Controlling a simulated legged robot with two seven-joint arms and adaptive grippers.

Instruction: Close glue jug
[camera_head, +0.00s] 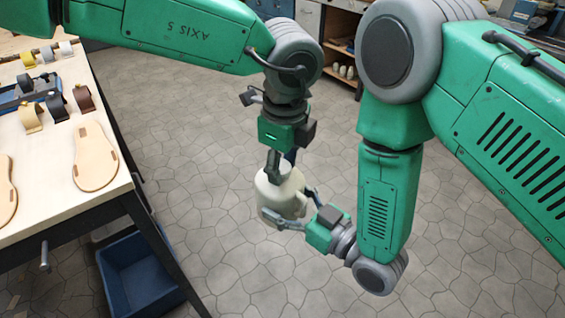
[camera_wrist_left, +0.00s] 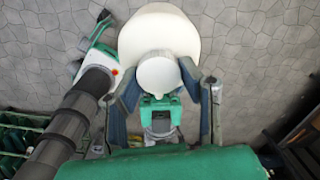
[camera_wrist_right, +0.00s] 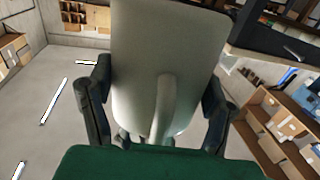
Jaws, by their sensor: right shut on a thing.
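The glue jug (camera_head: 281,196) is cream-coloured and held in the air above the floor, beside the workbench. My right gripper (camera_head: 288,218) is shut on its body from the right; in the right wrist view its fingers (camera_wrist_right: 157,108) flank the jug (camera_wrist_right: 165,50) and its handle. My left gripper (camera_head: 281,168) is above the jug, pointing down. In the left wrist view the round white cap (camera_wrist_left: 159,75) is at the jug's top, between the blue-padded left fingers (camera_wrist_left: 160,88). Those fingers look spread; whether they touch the cap is unclear.
The workbench (camera_head: 110,130) on the left bears sandal soles (camera_head: 95,157), straps and a blue tool. A blue bin (camera_head: 140,275) stands on the floor below it. Shelves (camera_head: 340,45) stand at the back. The stone floor around the jug is clear.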

